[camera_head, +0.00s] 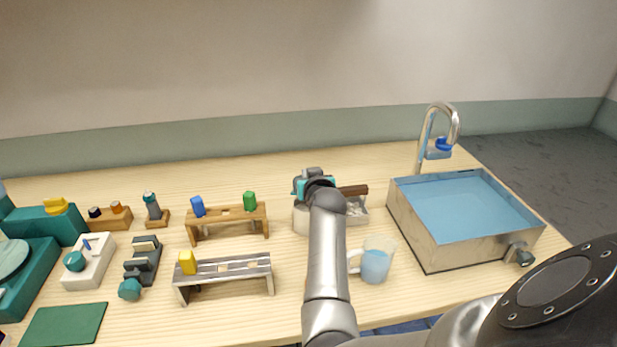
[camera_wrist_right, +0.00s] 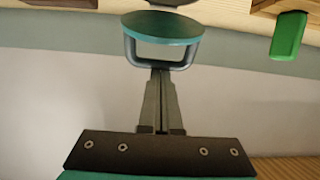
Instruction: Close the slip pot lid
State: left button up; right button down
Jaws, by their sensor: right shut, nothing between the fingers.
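A round teal lid (camera_wrist_right: 160,28) with a grey loop handle (camera_wrist_right: 131,48) shows at the top of the right wrist view. My right gripper (camera_wrist_right: 160,72) is shut and empty, its fingertips at the loop, seemingly close to or touching it; contact is unclear. In the head view my right gripper (camera_head: 314,176) is above a pale pot-like body (camera_head: 300,220), which I take as the slip pot. My forearm and wrist hide much of it, so how far the lid stands open cannot be told there. My left gripper is not in view.
A pale tray (camera_head: 358,214) with a brown bar across it sits right of my wrist. A mug (camera_head: 375,262) stands near my forearm. A metal sink (camera_head: 440,240) is further right. A wooden rack (camera_head: 228,218) and a grey rack (camera_head: 225,272) stand left.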

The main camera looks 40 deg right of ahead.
jog(key=shift+s+a+f+t+h+b, duration=0.25)
jog(key=shift+s+f+t+h+b, duration=0.15)
jog(key=shift+s+f+t+b, duration=0.35)
jog(key=shift+s+a+f+t+h, duration=0.2)
jog(key=shift+a+f+t+h, duration=0.1)
jog(key=shift+t, duration=0.15)
jog(key=shift+s+a+f+b, duration=0.1)
jog(key=shift+s+f+b, duration=0.2)
jog(key=shift+f+b, duration=0.1)
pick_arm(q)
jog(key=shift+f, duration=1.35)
pick_arm(e)
jog(key=shift+s+a+f, duration=0.15)
jog(key=shift+s+f, duration=0.15)
jog(key=shift+f, duration=0.15)
jog(key=shift+s+f, duration=0.1)
jog(key=shift+f, duration=0.1)
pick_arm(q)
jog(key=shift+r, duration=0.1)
pick_arm(e)
jog(key=shift+r, duration=0.1)
